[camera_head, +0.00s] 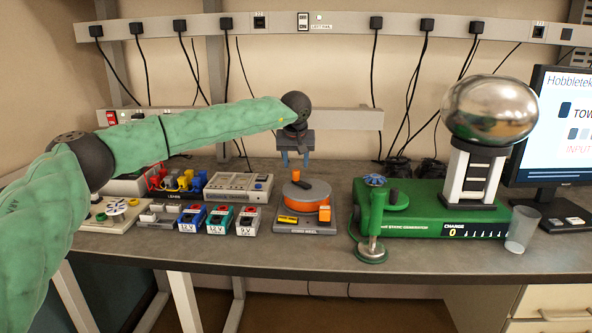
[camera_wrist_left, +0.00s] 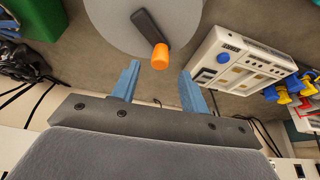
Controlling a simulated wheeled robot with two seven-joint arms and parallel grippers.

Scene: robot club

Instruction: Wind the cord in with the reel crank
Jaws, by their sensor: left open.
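The reel stands on a grey base on the bench in the head view, with an orange drum (camera_head: 300,205) under a grey top disc (camera_head: 318,189). Its crank has a dark arm (camera_wrist_left: 147,28) and an upright orange knob (camera_wrist_left: 160,56); the knob also shows in the head view (camera_head: 296,175). My left gripper (camera_head: 295,163) points down just above the knob, open and empty. In the left wrist view the knob appears between and slightly beyond the blue fingertips (camera_wrist_left: 159,73), without visible contact. I cannot make out a loose cord. My right gripper is out of view.
A green generator (camera_head: 430,222) with its own hand crank and a silver dome (camera_head: 490,110) stands right of the reel. A clear cup (camera_head: 522,230) is near the front edge. A white device (camera_head: 238,186) and several small battery boxes stand left. The bench front strip is clear.

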